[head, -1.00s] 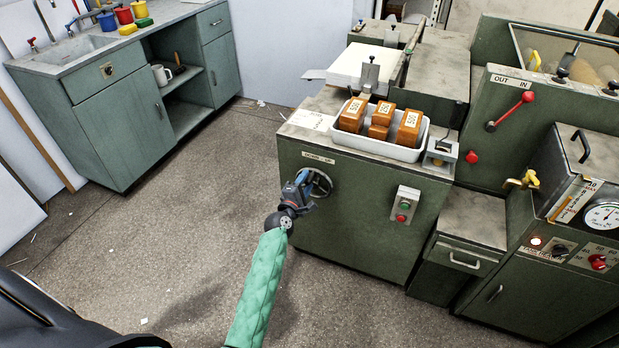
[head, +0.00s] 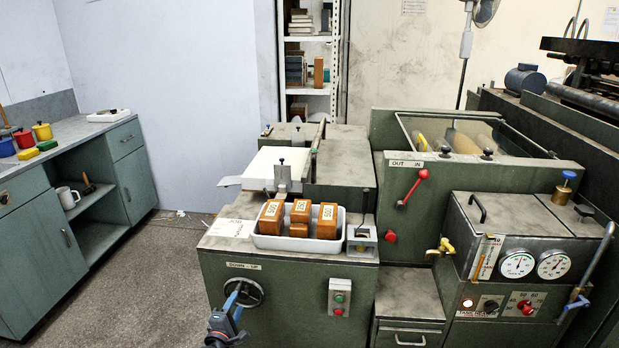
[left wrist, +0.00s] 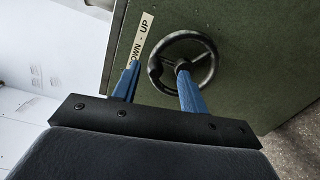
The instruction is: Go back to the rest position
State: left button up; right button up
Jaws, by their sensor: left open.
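My left gripper (head: 232,312) is low in the head view, in front of the green feeder cabinet. In the left wrist view its two blue fingers (left wrist: 158,85) stand apart, with nothing held between them. The black handwheel (head: 244,292) is on the cabinet front beside the "DOWN - UP" label (head: 243,266). The handwheel also shows in the left wrist view (left wrist: 212,66), beyond the fingers; I cannot tell whether a fingertip touches it. My right gripper is not in view.
A white tray (head: 272,243) with wooden blocks stands on the feeder top (head: 226,242). A panel with green and red buttons (head: 339,298) is right of the handwheel.

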pick_arm(q)
jog(key=s+d+f+m+g+h+p, duration=0.15)
jog(key=s+d+m+g, duration=0.35)
jog(key=s, duration=0.5)
jog(key=s+d+m+g+p, duration=0.2)
jog(key=s+d+m, duration=0.35)
jog(key=s, duration=0.35)
jog(key=s+d+f+m+g+h+p, duration=0.1)
jog(key=s+d+m+g, duration=0.3)
jog(key=s+m, duration=0.45)
jog(key=s+r+m+g+y+p, duration=0.1)
jog(key=s+r+m+g+y, duration=0.1)
jog(key=s, duration=1.3)
jog(key=shift+s+a+r+m+g, duration=0.15)
jog(key=shift+r+m+g, duration=0.15)
jog(key=shift+r+g, duration=0.65)
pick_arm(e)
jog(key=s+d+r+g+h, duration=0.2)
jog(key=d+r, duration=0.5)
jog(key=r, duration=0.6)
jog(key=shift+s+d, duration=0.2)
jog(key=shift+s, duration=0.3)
pick_arm(q)
jog(key=shift+f+g, duration=0.25)
jog(key=shift+f, duration=0.1)
